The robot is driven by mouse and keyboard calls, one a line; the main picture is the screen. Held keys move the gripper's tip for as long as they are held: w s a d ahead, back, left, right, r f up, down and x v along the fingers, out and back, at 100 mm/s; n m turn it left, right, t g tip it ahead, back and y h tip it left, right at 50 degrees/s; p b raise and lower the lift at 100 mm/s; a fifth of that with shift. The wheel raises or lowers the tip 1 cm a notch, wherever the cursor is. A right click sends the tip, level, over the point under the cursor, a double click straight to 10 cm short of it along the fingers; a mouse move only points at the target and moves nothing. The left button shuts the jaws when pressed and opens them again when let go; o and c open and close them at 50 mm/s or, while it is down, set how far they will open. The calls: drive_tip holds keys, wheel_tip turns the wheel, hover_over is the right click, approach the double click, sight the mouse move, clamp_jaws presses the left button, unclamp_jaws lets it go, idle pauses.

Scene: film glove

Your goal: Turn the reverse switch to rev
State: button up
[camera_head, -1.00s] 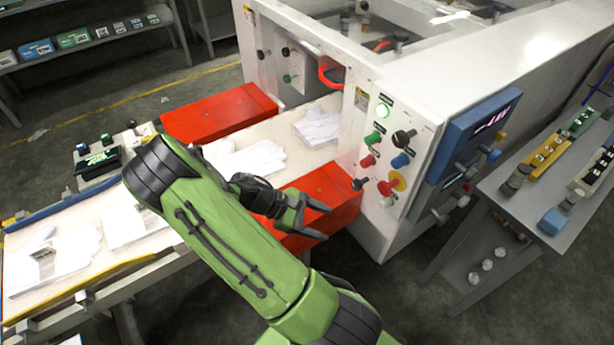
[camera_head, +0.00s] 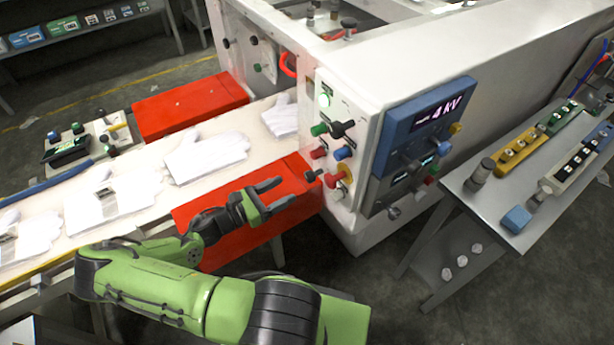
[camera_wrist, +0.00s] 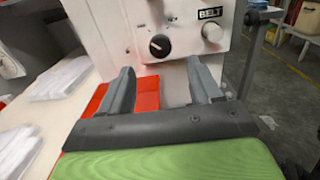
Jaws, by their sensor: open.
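A black rotary knob with a white pointer line (camera_wrist: 159,46) sits on the white machine panel in the wrist view. Its small marks are too blurred to read. A pale round knob (camera_wrist: 212,33) is right of it, by a label reading BELT (camera_wrist: 210,13). In the head view a black knob (camera_head: 311,176) and a pale knob (camera_head: 336,195) low on the panel appear to be these two. My gripper (camera_head: 284,193) is open and empty, just left of and below the black knob. In the wrist view the knob shows between and beyond its fingers (camera_wrist: 160,72), apart from them.
Red, yellow, blue and green controls (camera_head: 318,130) crowd the panel above. A blue display (camera_head: 430,115) is on the machine's side. A red guard (camera_head: 240,215) lies under my gripper. White gloves (camera_head: 205,158) lie on the belt. A grey table (camera_head: 490,215) stands at right.

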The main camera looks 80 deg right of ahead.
sight(307, 178)
drive_tip(key=x, duration=0.9)
drive_tip(key=shift+s+d, duration=0.2)
drive_tip(key=shift+s, duration=0.05)
drive_tip(key=shift+c, duration=0.3)
drive_tip(key=c, duration=1)
drive_tip(key=shift+o, duration=0.2)
